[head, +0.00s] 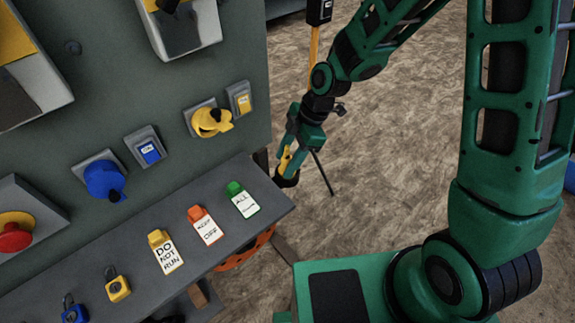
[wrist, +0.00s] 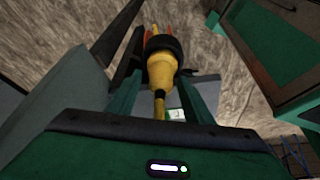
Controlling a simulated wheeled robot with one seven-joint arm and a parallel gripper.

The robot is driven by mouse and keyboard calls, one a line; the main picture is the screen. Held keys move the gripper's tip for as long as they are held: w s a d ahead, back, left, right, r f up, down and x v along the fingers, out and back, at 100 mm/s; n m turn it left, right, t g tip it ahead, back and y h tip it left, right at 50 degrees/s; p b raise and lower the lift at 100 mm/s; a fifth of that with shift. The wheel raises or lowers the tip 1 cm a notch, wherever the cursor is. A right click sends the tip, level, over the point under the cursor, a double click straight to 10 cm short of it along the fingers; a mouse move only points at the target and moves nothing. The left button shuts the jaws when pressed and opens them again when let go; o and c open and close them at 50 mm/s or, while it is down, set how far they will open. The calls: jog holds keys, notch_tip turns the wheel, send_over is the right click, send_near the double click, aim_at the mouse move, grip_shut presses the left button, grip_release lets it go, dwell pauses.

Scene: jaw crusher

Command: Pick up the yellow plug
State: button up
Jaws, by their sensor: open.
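The yellow plug (wrist: 161,72) shows in the wrist view with a black collar at its far end and a yellow stem towards my palm. It lies between the two green fingers of my gripper (wrist: 163,92), which stand apart on either side of it. I cannot tell whether either finger touches it. In the head view my gripper (head: 292,153) is beside the right end of the grey shelf, and the yellow plug (head: 285,161) shows partly at it, above a black end. The fingers hide part of the plug there.
A grey panel with a yellow knob (head: 211,121), blue knob (head: 104,180) and red button (head: 13,238) stands at left. Its shelf (head: 120,250) bears several tags and padlocks (head: 118,288). A yellow cable (head: 314,45) hangs behind my arm. Open dirt floor lies beyond.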

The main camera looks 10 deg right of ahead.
grip_shut()
jog(key=shift+r, duration=0.15)
